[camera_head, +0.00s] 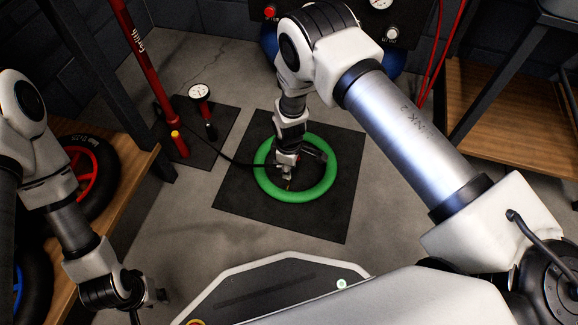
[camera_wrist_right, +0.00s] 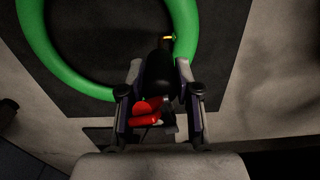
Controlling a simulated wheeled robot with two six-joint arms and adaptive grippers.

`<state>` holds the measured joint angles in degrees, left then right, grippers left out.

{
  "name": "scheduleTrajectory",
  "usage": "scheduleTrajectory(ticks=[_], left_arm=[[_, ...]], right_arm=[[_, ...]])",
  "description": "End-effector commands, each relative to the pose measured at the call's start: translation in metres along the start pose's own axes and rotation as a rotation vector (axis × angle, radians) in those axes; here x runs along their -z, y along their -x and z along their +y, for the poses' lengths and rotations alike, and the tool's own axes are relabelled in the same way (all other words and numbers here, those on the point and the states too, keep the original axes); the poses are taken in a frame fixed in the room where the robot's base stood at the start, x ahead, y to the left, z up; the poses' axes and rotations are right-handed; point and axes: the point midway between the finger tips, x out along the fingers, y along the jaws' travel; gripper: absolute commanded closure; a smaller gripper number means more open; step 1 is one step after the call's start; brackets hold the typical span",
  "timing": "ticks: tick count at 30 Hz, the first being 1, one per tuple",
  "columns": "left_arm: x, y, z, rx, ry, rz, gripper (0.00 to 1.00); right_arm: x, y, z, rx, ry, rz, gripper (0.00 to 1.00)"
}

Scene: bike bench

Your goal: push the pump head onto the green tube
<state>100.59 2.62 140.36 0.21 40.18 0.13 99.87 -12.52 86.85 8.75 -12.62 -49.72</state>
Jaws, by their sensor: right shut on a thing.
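The green tube (camera_head: 262,187) lies as a ring on a black mat (camera_head: 340,205); part of it shows in the right wrist view (camera_wrist_right: 45,60). My right gripper (camera_head: 287,172) is over the ring's middle, pointing down. In the right wrist view my right gripper (camera_wrist_right: 160,100) is shut on the black pump head (camera_wrist_right: 157,72) with its red lever (camera_wrist_right: 145,108). The pump head's far end points at a small brass-coloured tip (camera_wrist_right: 169,38) by the tube's inner edge; I cannot tell whether they touch. My left gripper (camera_head: 150,300) is at the lower left, away from the tube, its opening unclear.
A red floor pump (camera_head: 140,62) with a gauge (camera_head: 199,91) stands on a second dark mat (camera_head: 215,120) to the left. A black hose (camera_head: 230,160) runs from it to the ring. Wooden benches (camera_head: 490,105) stand right and left, the left one with wheels.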

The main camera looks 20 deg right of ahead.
Motion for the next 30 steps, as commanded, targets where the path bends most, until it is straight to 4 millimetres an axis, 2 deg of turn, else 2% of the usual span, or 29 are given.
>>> scheduleTrajectory(ticks=[10, 30], left_arm=[[0.000, -0.001, 0.000, 0.000, 0.000, 0.000, 0.68], [0.000, -0.009, 0.000, 0.000, 0.000, 0.000, 0.68]], right_arm=[[0.000, -0.001, 0.000, 0.000, 0.000, 0.000, 1.00], [0.000, -0.014, 0.000, 0.000, 0.000, 0.000, 1.00]])
